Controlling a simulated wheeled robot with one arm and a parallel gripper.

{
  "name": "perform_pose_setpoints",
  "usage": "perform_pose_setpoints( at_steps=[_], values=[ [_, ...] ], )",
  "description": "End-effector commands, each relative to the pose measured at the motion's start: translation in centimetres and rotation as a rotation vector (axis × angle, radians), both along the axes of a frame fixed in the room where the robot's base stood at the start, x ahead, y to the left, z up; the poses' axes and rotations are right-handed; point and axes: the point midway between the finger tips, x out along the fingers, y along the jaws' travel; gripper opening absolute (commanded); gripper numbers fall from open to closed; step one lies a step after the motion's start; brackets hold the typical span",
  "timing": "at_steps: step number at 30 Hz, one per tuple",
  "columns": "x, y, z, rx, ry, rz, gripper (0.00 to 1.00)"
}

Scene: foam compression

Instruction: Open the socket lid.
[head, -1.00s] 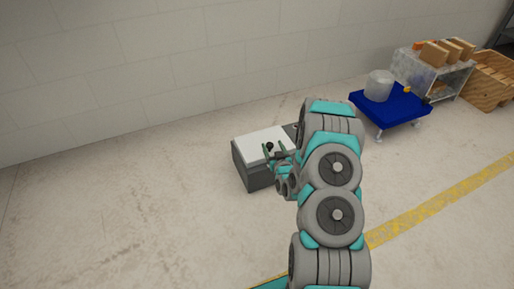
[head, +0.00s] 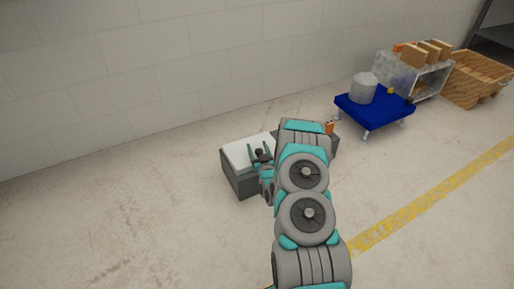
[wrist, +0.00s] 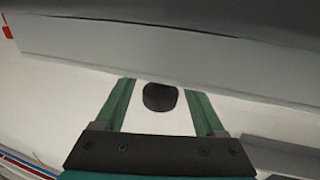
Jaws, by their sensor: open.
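The socket box is a low grey case (head: 239,183) with a white top (head: 236,152), standing on the floor near the wall in the head view. A round black knob (head: 259,153) shows on it near my gripper (head: 261,150). In the wrist view my gripper (wrist: 160,100) is open, with its two green fingers on either side of the black knob (wrist: 160,97) and apart from it. A broad grey edge (wrist: 170,55) crosses above the knob. My arm hides the right part of the case in the head view, and I cannot tell the lid's hinge side.
A small orange thing (head: 329,127) shows at the case's right end. A blue cart (head: 385,112) with a grey cylinder (head: 362,88) stands to the right, near a shelf with boxes (head: 428,53) and a wooden crate (head: 482,78). The floor left of the case is clear.

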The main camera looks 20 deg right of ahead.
Motion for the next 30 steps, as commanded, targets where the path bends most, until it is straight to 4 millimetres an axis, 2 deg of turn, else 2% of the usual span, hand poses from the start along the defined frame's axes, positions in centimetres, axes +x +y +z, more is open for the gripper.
perform_pose_setpoints(
  at_steps=[3,11,12,30],
  values=[
    [0.6,-0.09,0.06,0.0,-0.002,0.0,0.71],
    [0.7,-0.12,0.06,0.001,-0.001,0.0,0.71],
    [0.69,-0.12,0.06,0.001,-0.001,0.0,0.69],
    [0.66,-0.1,0.03,0.001,0.0,0.0,0.02]
  ],
)
